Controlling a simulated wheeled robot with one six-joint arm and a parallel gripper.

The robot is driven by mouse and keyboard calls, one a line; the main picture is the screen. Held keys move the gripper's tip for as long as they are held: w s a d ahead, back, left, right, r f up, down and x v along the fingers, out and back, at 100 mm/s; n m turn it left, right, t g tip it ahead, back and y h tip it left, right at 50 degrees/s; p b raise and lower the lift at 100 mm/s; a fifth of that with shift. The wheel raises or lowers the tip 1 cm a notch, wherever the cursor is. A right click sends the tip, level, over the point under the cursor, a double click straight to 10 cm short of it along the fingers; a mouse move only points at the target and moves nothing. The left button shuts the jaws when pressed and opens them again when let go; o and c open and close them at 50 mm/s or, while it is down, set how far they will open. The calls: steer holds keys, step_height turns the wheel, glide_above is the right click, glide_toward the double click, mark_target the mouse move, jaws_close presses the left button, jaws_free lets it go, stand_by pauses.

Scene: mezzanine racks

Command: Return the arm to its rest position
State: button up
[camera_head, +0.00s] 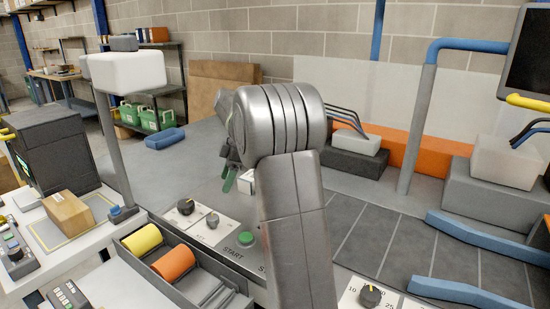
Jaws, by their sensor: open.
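My arm rises through the middle of the view, with a thick grey link and a large rounded joint in front of the control panel (208,248). My gripper (232,176) is partly visible just left of and behind that joint, pointing downward. It is open, and I see nothing held in it. Most of the gripper and wrist is hidden behind my arm.
A tray (128,250) with yellow (141,240) and orange (173,263) rolls lies front left, near a cardboard box (68,213). A post (118,150) stands left. Blue rails (480,236) and a monitor (530,50) are right.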

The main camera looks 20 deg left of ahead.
mark_target(213, 217)
steer(key=x, duration=1.3)
steer(key=shift+f, duration=0.25)
steer(key=shift+r, duration=0.1)
